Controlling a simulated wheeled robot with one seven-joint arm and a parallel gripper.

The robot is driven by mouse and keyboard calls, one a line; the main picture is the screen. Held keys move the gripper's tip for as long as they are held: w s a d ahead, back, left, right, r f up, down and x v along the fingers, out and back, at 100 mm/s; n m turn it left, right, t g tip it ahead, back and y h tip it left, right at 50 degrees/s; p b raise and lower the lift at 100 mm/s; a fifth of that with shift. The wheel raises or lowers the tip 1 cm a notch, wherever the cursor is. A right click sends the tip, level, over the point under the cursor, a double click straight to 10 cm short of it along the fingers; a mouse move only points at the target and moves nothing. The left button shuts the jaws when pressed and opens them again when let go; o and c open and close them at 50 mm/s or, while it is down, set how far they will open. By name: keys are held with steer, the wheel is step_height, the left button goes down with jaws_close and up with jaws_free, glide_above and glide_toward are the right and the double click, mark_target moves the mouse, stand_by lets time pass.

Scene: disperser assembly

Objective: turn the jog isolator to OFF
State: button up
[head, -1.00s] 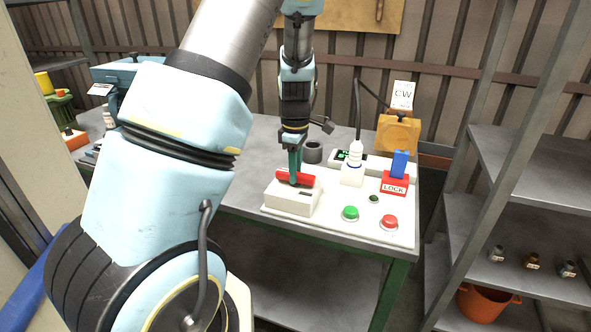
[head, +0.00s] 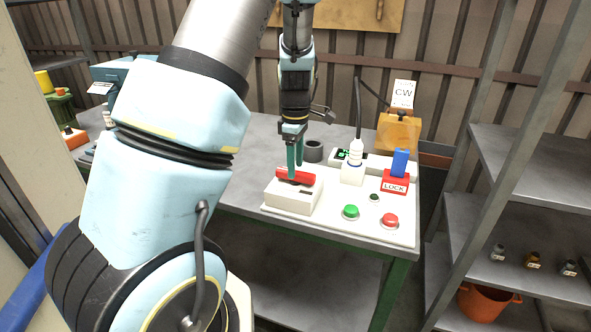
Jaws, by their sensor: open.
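The jog isolator (head: 291,198) is a white box with a red bar handle (head: 301,176) on top. It stands at the left end of the white control panel on the bench. My gripper (head: 294,172) points down over the handle, with its green fingers slightly apart. The fingertips are at or just above the red bar; I cannot tell whether they touch it. The fingers hide part of the bar, and any position markings are too small to read.
A green button (head: 351,212), a red button (head: 390,221) and a red LOCK block (head: 395,182) with a blue top sit on the panel to the right.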

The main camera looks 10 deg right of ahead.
step_height(320, 180, up, 9)
steer(key=b, duration=0.1)
steer(key=shift+f, duration=0.1)
stand_by(0.3)
steer(key=s+a+f+m, duration=0.2)
steer(key=s+a+m, duration=0.4)
steer(key=s+a, duration=0.1)
steer(key=s+a+f+m+t, duration=0.1)
steer(key=s+a+m, duration=0.6)
steer(key=a, duration=0.2)
steer(key=shift+a+f+m+t, duration=0.2)
steer(key=shift+f+m+t, duration=0.1)
steer(key=shift+f, duration=0.05)
